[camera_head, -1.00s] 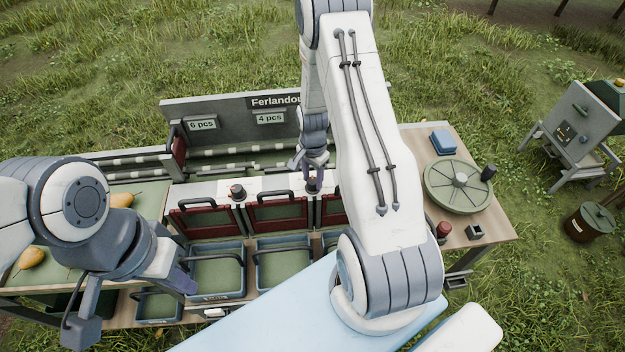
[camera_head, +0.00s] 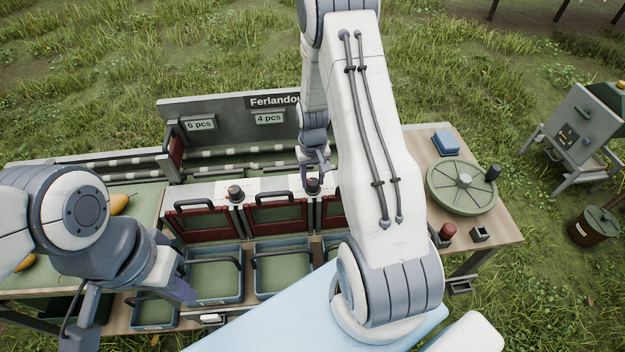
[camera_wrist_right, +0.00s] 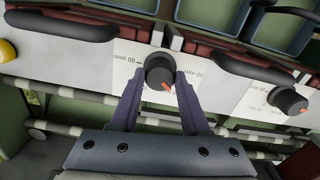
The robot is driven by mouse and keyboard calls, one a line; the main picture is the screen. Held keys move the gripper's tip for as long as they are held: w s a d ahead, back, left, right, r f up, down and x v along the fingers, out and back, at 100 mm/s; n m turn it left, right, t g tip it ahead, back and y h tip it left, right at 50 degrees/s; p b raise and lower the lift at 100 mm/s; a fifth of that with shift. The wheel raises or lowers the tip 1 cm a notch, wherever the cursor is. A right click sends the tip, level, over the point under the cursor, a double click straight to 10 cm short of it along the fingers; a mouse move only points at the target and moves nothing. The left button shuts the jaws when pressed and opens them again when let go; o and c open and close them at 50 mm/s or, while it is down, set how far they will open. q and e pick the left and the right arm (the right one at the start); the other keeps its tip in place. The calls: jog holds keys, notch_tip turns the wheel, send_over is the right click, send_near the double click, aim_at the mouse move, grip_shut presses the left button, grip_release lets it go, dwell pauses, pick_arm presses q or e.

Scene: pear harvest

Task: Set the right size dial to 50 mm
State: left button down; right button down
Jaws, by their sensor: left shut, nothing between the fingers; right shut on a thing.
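The right size dial (camera_wrist_right: 158,70) is a black knob with an orange pointer mark, on a white plate with printed mm marks. In the right wrist view my right gripper (camera_wrist_right: 160,90) has its two fingers on either side of this knob, shut on it. The orange mark points toward the lower right of that picture. In the head view the dial (camera_head: 313,183) is under my right gripper (camera_head: 315,172). The other size dial (camera_head: 235,191) stands further left and also shows in the wrist view (camera_wrist_right: 288,99). My left gripper (camera_head: 178,290) is shut and empty at the lower left.
Red gates with black handles (camera_head: 278,214) stand in front of the dials, with blue-rimmed bins (camera_head: 215,300) below. A green turntable (camera_head: 462,188) is on the right of the bench. Yellow pears (camera_head: 119,204) lie at the left.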

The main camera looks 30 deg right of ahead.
aim_at(313, 181)
jog(key=n, duration=0.3)
jog(key=shift+n+b, duration=0.3)
jog(key=shift+b, duration=0.05)
jog(key=shift+w+r+n, duration=0.1)
jog(key=shift+n, duration=1.8)
jog(key=shift+c, duration=1.9)
grip_release()
jog(key=shift+b, duration=0.3)
notch_tip(313, 181, up, 10)
jog(key=b, duration=0.1)
jog(key=shift+r+b, duration=0.2)
jog(key=shift+b, duration=0.2)
